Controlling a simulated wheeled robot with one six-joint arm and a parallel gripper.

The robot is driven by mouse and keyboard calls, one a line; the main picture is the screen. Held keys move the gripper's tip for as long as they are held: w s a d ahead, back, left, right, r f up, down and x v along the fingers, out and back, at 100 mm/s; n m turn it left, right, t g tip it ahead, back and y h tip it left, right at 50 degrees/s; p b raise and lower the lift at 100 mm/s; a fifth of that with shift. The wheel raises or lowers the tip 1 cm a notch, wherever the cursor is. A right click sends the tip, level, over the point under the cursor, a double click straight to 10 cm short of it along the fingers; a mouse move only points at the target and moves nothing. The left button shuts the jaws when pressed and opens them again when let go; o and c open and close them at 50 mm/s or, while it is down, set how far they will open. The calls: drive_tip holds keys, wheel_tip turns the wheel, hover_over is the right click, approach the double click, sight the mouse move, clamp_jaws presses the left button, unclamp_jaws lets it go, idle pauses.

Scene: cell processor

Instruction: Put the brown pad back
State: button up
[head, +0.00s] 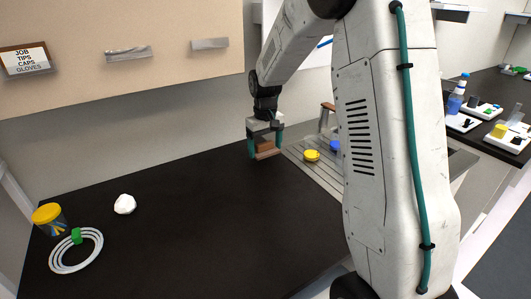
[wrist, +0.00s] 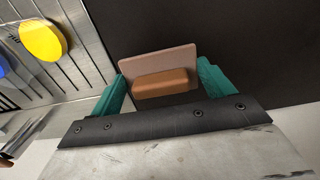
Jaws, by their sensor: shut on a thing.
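The brown pad (wrist: 165,82) is a brown block with a thin, lighter pinkish-brown plate on its far side. My gripper (wrist: 160,85) has its teal fingers on both sides of it and is shut on it. In the head view my gripper (head: 265,147) is over the back right of the black bench top, beside the grooved metal drainboard. The pad (head: 264,150) shows small between the fingers there. I cannot tell how high it is above the bench.
The drainboard (head: 312,172) holds a yellow round thing (head: 311,155) and a blue one (head: 334,146). The bench middle (head: 200,235) is clear. Cabinets hang above.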

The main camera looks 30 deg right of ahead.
sight(266, 151)
wheel_tip(266, 151, down, 3)
drive_tip(key=shift+r, duration=0.2)
drive_tip(key=shift+s+f, duration=0.1)
drive_tip(key=shift+f, duration=0.2)
